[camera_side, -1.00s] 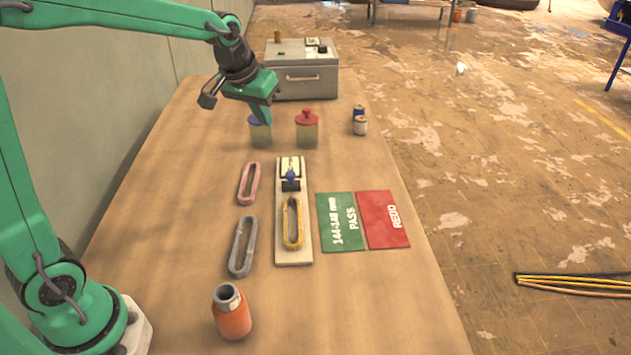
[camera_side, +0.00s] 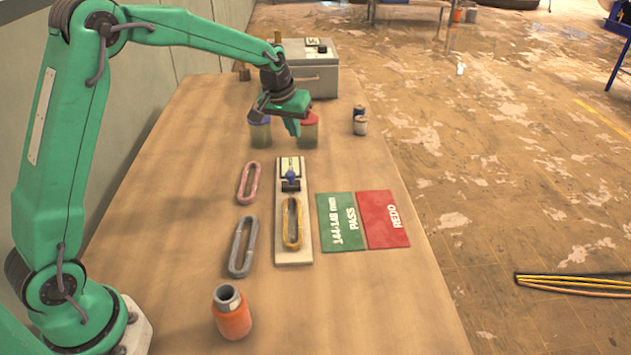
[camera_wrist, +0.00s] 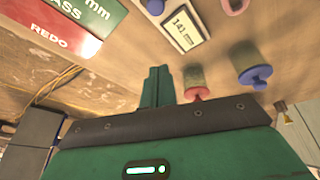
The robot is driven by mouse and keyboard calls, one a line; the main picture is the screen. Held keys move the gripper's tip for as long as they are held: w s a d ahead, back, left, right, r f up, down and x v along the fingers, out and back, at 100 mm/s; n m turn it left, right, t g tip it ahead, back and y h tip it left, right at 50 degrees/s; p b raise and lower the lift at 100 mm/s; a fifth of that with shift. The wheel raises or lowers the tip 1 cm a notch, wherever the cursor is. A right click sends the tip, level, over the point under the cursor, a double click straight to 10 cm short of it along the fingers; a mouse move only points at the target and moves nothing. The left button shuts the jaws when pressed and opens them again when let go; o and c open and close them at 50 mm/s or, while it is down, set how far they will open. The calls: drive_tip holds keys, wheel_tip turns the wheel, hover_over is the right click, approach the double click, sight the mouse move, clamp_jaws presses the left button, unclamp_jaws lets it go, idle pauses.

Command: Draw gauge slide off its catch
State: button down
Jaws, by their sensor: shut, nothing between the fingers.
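The gauge (camera_side: 283,248) is a pale narrow board lying on the table. Its slide (camera_side: 291,185) has a blue knob (camera_side: 291,175) and sits towards the board's far end, by a small display. A yellow oblong ring (camera_side: 286,228) lies on the near half of the board. In the wrist view the display (camera_wrist: 183,25) reads 141 mm, with the blue knob (camera_wrist: 155,6) at the top edge. The catch cannot be made out. My gripper (camera_side: 293,132) is shut and empty, above the table beyond the gauge's far end; its fingers (camera_wrist: 157,85) also show in the wrist view.
Jars with a blue lid (camera_side: 259,133) and a red lid (camera_side: 310,137) stand close behind my gripper. A pink ring (camera_side: 249,183) and grey ring (camera_side: 242,247) lie left of the gauge. Green PASS (camera_side: 340,222) and red REDO (camera_side: 388,220) mats lie right. An orange bottle (camera_side: 232,315) stands nearest.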

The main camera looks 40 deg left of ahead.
sight(292, 172)
drive_tip(key=x, duration=0.6)
drive_tip(key=s+x, duration=0.1)
drive_tip(key=x, duration=0.2)
drive_tip(key=shift+w+a+f, duration=0.15)
drive_tip(key=shift+a+f, duration=0.1)
drive_tip(key=shift+f, duration=0.2)
drive_tip(key=shift+s+d+f, duration=0.15)
drive_tip(key=shift+s+d, duration=0.1)
drive_tip(key=shift+s, duration=0.5)
drive_tip(key=shift+s+d+f, duration=0.1)
drive_tip(key=shift+s+d, duration=0.15)
drive_tip(key=shift+s, duration=0.55)
drive_tip(key=shift+s+d+f, duration=0.1)
drive_tip(key=shift+s+d, duration=0.25)
drive_tip(key=shift+s, duration=0.25)
drive_tip(key=shift+w+a+r, duration=0.1)
drive_tip(key=shift+w+a, duration=0.1)
drive_tip(key=shift+w, duration=0.45)
drive_tip(key=shift+w+a+r, duration=0.1)
drive_tip(key=shift+w+a, duration=0.15)
drive_tip(key=shift+w, duration=0.4)
drive_tip(key=shift+w+a+r, duration=0.15)
drive_tip(key=shift+w+a, duration=0.05)
drive_tip(key=shift+w, duration=0.45)
drive_tip(key=v, duration=1)
drive_tip(key=shift+d, duration=0.4)
